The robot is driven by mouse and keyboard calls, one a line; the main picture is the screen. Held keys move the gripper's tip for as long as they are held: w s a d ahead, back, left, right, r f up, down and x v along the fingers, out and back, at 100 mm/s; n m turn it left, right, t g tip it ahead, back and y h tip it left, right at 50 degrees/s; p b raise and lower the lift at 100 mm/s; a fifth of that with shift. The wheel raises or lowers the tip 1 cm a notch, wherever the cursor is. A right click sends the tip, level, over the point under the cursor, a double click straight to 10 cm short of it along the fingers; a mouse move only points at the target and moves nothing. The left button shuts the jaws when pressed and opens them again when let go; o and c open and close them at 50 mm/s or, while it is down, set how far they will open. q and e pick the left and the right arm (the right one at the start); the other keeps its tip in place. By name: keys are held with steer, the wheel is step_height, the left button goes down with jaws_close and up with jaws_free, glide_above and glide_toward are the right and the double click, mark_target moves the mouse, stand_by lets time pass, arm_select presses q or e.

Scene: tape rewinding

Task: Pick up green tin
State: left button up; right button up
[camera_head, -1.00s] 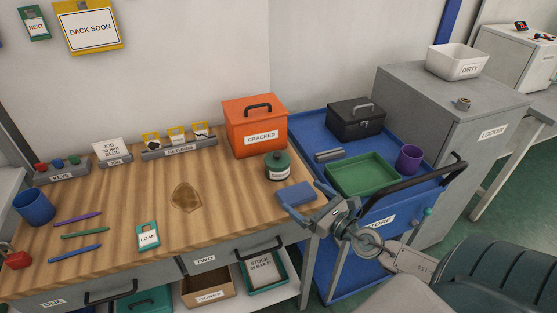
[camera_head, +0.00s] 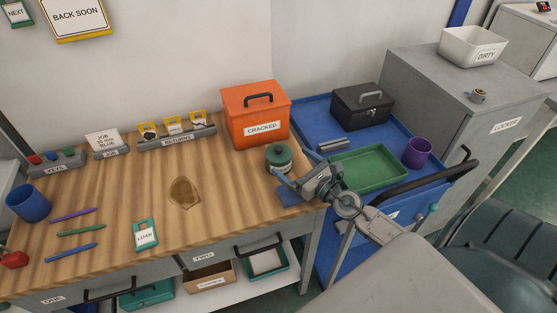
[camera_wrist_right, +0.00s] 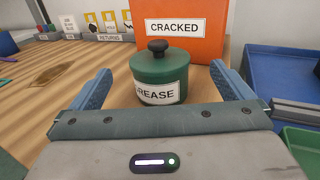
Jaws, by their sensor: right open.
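The green tin (camera_head: 278,157) stands upright on the wooden bench, just in front of the orange box. In the right wrist view the tin (camera_wrist_right: 159,75) has a black knob on its lid and a white label of which "REASE" shows. My right gripper (camera_head: 283,183) is open at the near side of the tin. In the right wrist view its two fingers (camera_wrist_right: 158,82) point toward the tin, one on each side and apart from it. My left gripper is not in view.
The orange "CRACKED" box (camera_head: 256,114) stands close behind the tin. To the right, a blue cart (camera_head: 318,135) holds a green tray (camera_head: 372,170), a black box (camera_head: 362,106) and a purple cup (camera_head: 417,152).

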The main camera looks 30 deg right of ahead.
mark_target(280, 153)
steer(key=w, duration=0.2)
steer(key=w+a+p, duration=0.1)
steer(key=w, duration=0.1)
steer(key=shift+r, duration=0.2)
steer(key=shift+w+f, duration=0.15)
steer(key=shift+w, duration=0.45)
steer(key=shift+s, duration=0.1)
steer(key=c, duration=1.2)
